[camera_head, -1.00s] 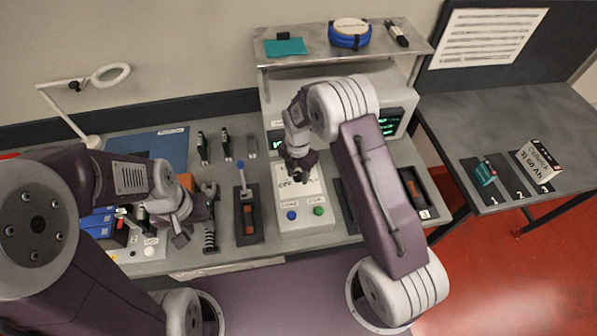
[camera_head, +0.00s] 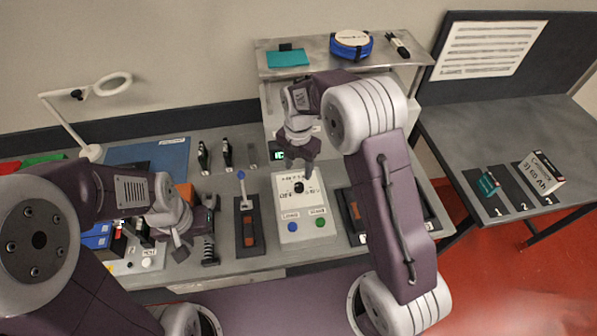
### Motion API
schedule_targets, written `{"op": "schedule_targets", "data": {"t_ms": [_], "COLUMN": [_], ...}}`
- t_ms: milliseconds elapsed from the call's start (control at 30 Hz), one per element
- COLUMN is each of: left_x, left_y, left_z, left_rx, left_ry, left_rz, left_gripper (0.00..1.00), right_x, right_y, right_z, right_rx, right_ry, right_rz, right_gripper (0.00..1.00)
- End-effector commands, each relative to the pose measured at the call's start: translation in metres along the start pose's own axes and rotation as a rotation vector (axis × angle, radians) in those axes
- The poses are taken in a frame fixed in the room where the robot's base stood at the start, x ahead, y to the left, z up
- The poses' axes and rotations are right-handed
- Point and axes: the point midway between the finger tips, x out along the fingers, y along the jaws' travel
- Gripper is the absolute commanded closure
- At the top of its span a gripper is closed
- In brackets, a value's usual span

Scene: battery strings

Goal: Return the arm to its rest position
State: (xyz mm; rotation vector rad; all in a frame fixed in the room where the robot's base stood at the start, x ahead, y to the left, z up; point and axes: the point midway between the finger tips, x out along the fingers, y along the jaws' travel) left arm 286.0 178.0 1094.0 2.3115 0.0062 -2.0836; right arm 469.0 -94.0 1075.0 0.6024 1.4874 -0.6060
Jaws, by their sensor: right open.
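My right arm's gripper (camera_head: 305,168) is just above the upper part of the white control box (camera_head: 306,232), which has a black knob (camera_head: 299,187), a blue button (camera_head: 292,227) and a green button (camera_head: 320,222). It is open and looks empty. My left gripper (camera_head: 180,243) hangs over the left part of the bench, between the white panel (camera_head: 147,262) and a black clamp-like tool (camera_head: 209,247). Its fingers are small and partly hidden by its wrist, so I cannot tell whether it is open or shut.
A shelf (camera_head: 385,62) holds a blue cable roll (camera_head: 351,46) above the bench. A magnifier lamp (camera_head: 113,84) stands at back left. A side table (camera_head: 520,135) is at right.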

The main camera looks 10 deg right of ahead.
Motion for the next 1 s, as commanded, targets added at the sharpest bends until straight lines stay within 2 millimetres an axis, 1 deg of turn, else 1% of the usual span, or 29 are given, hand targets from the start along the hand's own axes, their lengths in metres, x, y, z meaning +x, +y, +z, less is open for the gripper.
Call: {"op": "schedule_targets", "data": {"t_ms": [333, 400, 467, 500, 567, 633, 667, 700, 767, 800, 867, 900, 967, 1000], "left_x": [0.0, 0.003, 0.007, 0.012, 0.019, 0.029, 0.032, 0.036, 0.039, 0.041, 0.044, 0.045, 0.046, 0.046], "left_y": [0.0, 0.0, 0.0, 0.0, 0.0, -0.001, -0.001, -0.001, -0.001, -0.001, -0.001, -0.001, -0.001, -0.001], "left_z": [0.0, 0.0, 0.001, 0.001, 0.002, 0.003, 0.003, 0.004, 0.004, 0.004, 0.005, 0.005, 0.005, 0.005], "left_rx": [0.0, 0.0, 0.0, 0.0, 0.0, 0.0, 0.0, 0.0, 0.0, 0.0, 0.0, 0.0, 0.0, 0.0], "left_ry": [0.0, 0.0, 0.0, 0.0, 0.0, 0.0, 0.0, 0.0, 0.0, 0.0, 0.0, 0.0, 0.0, 0.0], "left_rz": [0.0, 0.0, 0.0, 0.0, 0.0, 0.0, 0.0, 0.0, 0.0, 0.0, 0.0, 0.0, 0.0, 0.0], "left_gripper": [0.64, 0.64, 0.64, 0.64, 0.64, 0.64, 0.64, 0.64, 0.64, 0.64, 0.64, 0.64, 0.64, 0.64], "right_x": [0.0, 0.002, -0.006, -0.015, -0.025, -0.03, -0.03, -0.028, -0.024, -0.02, -0.012, -0.006, 0.003, 0.009], "right_y": [0.0, -0.001, -0.001, -0.002, -0.019, -0.049, -0.063, -0.08, -0.104, -0.118, -0.137, -0.149, -0.166, -0.176], "right_z": [0.0, 0.003, 0.011, 0.017, 0.019, 0.014, 0.01, 0.003, -0.008, -0.016, -0.029, -0.037, -0.051, -0.059], "right_rx": [0.0, 0.007, 0.022, 0.036, 0.064, 0.138, 0.213, 0.344, 0.564, 0.714, 0.947, 1.111, 1.367, 1.533], "right_ry": [0.0, -0.001, -0.018, -0.034, -0.042, -0.045, -0.044, -0.041, -0.033, -0.027, -0.016, -0.007, 0.007, 0.016], "right_rz": [0.0, 0.002, 0.028, 0.051, 0.062, 0.071, 0.076, 0.083, 0.092, 0.098, 0.103, 0.106, 0.104, 0.101], "right_gripper": [0.48, 0.48, 0.48, 0.48, 0.48, 0.48, 0.48, 0.48, 0.48, 0.48, 0.48, 0.48, 0.48, 0.48]}}
